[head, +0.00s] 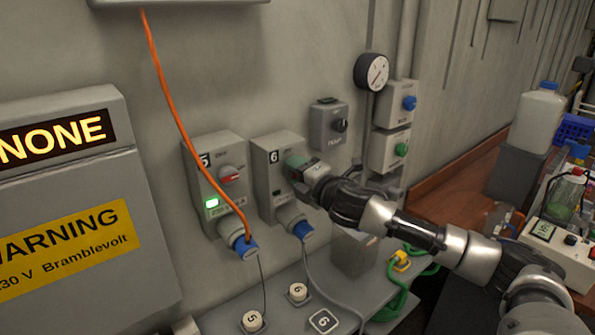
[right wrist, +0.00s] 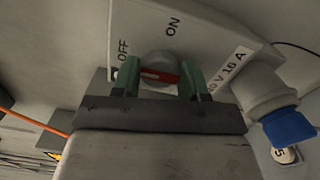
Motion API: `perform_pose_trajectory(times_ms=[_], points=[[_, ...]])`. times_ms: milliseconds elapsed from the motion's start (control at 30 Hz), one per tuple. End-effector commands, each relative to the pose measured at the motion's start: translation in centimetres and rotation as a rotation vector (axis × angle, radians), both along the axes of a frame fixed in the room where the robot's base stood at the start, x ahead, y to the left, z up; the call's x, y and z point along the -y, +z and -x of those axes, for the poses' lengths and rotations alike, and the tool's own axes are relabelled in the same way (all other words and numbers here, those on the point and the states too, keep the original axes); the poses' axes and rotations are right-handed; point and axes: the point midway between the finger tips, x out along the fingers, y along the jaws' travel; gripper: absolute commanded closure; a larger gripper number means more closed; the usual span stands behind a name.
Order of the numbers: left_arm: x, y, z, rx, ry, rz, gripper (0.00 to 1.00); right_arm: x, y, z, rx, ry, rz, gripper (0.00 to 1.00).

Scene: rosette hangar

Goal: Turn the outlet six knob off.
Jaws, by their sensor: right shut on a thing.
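The outlet six box (head: 262,152), a grey box marked 6, is on the wall right of the outlet five box. My right gripper (head: 302,170) reaches its front from the right and hides most of the knob in the head view. In the right wrist view the gripper's green fingers (right wrist: 160,77) are shut on the outlet six knob (right wrist: 158,56), one on either side of its red bar. The ON and OFF labels show beyond the knob. The small window (head: 278,192) on outlet six looks dark. My left gripper is out of view.
The outlet five box (head: 205,155) has a lit green window and an orange cable (head: 172,90) in its blue plug. A blue-capped socket (head: 301,229) is under outlet six. A gauge (head: 372,72) and more switch boxes are to the right. Numbered caps lie on the ledge below.

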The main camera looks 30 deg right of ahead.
Motion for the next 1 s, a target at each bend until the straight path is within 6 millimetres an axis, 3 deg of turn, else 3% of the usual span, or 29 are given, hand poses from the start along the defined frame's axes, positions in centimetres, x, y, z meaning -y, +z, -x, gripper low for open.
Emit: perform_pose_trajectory(times_ms=[367,400,533,833,1000], points=[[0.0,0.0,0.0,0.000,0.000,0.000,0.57,0.0,-0.2,0.0,-0.004,0.001,0.007,0.80],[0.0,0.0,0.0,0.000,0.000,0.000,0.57,0.0,-0.2,0.0,-0.004,0.001,0.007,0.50],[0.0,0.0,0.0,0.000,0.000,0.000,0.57,0.0,-0.2,0.0,-0.003,0.000,0.006,0.31],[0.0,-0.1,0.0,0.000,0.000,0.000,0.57,0.0,-0.2,0.2,-0.002,0.000,0.005,0.31],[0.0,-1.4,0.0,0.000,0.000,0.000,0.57,0.2,-0.6,1.9,-0.002,-0.001,0.008,0.31]])
